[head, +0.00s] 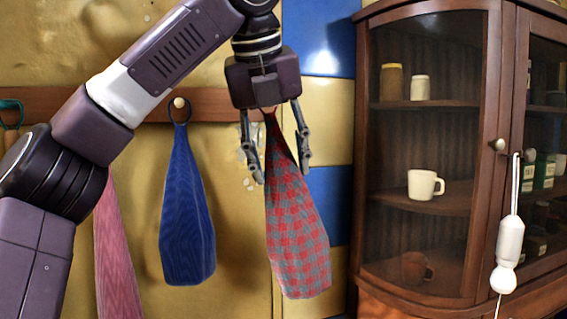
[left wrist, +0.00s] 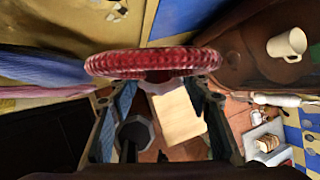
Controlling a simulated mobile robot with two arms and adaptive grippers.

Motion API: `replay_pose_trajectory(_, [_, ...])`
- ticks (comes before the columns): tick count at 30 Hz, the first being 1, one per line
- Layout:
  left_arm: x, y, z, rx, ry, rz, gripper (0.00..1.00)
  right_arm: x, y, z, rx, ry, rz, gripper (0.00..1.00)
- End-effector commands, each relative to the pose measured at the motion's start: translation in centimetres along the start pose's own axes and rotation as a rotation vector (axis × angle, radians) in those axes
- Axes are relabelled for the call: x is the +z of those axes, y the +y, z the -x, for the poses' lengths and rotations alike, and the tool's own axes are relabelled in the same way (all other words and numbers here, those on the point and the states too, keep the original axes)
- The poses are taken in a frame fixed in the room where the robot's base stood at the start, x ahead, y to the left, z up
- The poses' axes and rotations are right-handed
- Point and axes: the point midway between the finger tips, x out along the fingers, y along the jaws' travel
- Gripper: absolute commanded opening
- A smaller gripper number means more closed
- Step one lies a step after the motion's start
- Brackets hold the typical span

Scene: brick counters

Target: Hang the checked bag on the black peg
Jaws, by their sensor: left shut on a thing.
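The red and grey checked bag (head: 299,240) hangs down from my left gripper (head: 280,168) in the head view, its narrow top between the fingers. The gripper is shut on it, in front of the wooden rail (head: 226,104). In the left wrist view the bag (left wrist: 155,63) spans the top of the picture, across the fingers (left wrist: 160,125). I cannot make out the black peg; the gripper covers part of the rail. My right gripper is not in view.
A blue bag (head: 187,215) hangs from a pale peg (head: 179,103), left of the checked bag. A pink bag (head: 116,250) is partly behind my left arm. A wooden cabinet (head: 362,180) with a white mug (head: 424,185) stands close on the right. A white object (head: 509,242) hangs at its front.

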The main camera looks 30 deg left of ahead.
Motion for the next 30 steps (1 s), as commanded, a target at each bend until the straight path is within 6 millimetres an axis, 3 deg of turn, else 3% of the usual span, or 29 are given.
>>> replay_pose_trajectory(30, [5.0, 1.7, -3.0, 0.000, 0.001, 0.000, 0.19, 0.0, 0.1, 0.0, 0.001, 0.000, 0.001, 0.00])
